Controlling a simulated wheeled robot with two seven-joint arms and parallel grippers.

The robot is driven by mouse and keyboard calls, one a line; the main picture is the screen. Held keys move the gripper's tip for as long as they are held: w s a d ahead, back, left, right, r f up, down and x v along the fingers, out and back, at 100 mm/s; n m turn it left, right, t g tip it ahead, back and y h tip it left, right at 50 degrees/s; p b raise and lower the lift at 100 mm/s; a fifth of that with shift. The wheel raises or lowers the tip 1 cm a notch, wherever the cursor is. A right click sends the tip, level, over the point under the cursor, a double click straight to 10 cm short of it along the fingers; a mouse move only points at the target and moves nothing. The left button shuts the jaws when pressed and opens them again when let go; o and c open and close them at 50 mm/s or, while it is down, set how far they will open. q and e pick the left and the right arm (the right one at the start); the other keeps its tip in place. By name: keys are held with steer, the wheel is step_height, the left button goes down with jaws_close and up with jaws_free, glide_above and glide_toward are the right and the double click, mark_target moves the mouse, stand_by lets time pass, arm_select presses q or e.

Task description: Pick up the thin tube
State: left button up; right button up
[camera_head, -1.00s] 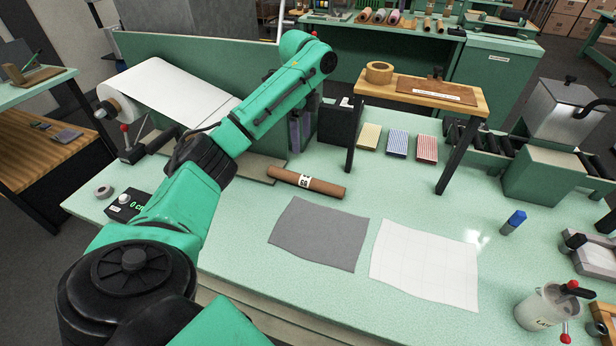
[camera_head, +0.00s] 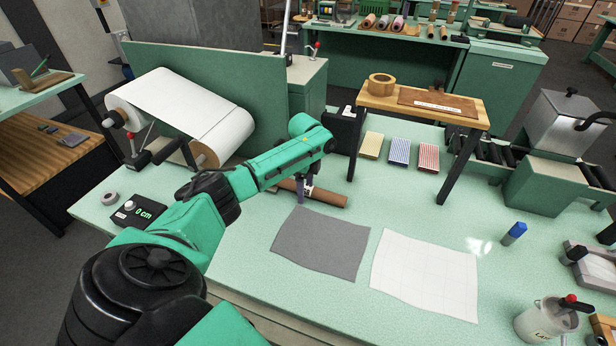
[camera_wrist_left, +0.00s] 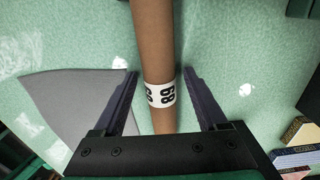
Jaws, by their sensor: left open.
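The thin tube (camera_head: 329,198) is a brown cardboard tube lying on the green table, behind the grey sheet. In the left wrist view the tube (camera_wrist_left: 153,40) runs lengthwise between my fingers, with a white band (camera_wrist_left: 160,95) marked 68. My left gripper (camera_head: 304,195) points down over the tube, and the arm hides the tube's left part in the head view. In the left wrist view my left gripper (camera_wrist_left: 160,80) is open, one finger on each side of the tube, with a gap on both sides. My right gripper is not in view.
A grey sheet (camera_head: 320,244) and a white gridded sheet (camera_head: 425,274) lie in front. A small wooden stand (camera_head: 470,98) and colored blocks (camera_head: 399,150) are behind right. A white roll (camera_head: 180,105) and a display box (camera_head: 140,210) are at left.

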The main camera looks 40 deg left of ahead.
arm_select(q)
jaws_close()
